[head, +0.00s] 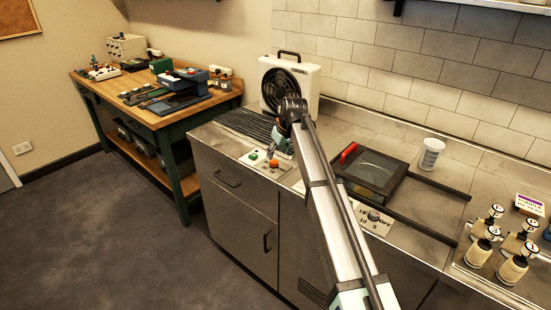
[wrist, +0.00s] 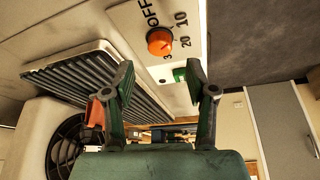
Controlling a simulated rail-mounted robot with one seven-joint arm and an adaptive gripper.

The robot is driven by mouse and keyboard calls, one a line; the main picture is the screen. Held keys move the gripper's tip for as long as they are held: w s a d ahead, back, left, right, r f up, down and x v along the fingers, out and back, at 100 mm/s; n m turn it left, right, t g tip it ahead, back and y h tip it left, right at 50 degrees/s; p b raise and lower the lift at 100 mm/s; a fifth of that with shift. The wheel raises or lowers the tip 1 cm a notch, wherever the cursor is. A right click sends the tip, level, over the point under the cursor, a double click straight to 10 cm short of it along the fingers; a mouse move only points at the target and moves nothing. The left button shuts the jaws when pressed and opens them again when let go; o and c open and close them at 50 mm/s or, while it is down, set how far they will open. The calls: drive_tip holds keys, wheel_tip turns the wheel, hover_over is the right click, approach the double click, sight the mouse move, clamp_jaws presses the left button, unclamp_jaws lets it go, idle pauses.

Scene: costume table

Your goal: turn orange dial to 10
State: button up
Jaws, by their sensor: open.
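The orange dial (head: 273,163) is a small round knob on a pale panel (head: 259,167) at the counter's front edge. In the wrist view the dial (wrist: 160,42) has the marks OFF, 10 and 20 and a partly hidden mark starting with 3 around it. I cannot tell which mark it points to. A green switch (wrist: 179,74) sits on the same panel, also visible in the head view (head: 253,155). My gripper (wrist: 160,72) is open and empty; its two fingers are apart, with the dial beyond the tips, not between them. In the head view my gripper (head: 284,143) is close above the panel, partly hidden by my arm.
A ribbed dark grille (head: 245,124) lies behind the panel, with a white fan heater (head: 290,82) beyond. To the right are a dark-framed glass lid with a red handle (head: 348,153), another dial panel (head: 372,218), a white cup (head: 431,154) and several bottles (head: 513,268).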

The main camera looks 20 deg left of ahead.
drive_tip(key=v, duration=0.6)
drive_tip(key=shift+r, duration=0.3)
drive_tip(key=shift+s+d, duration=0.1)
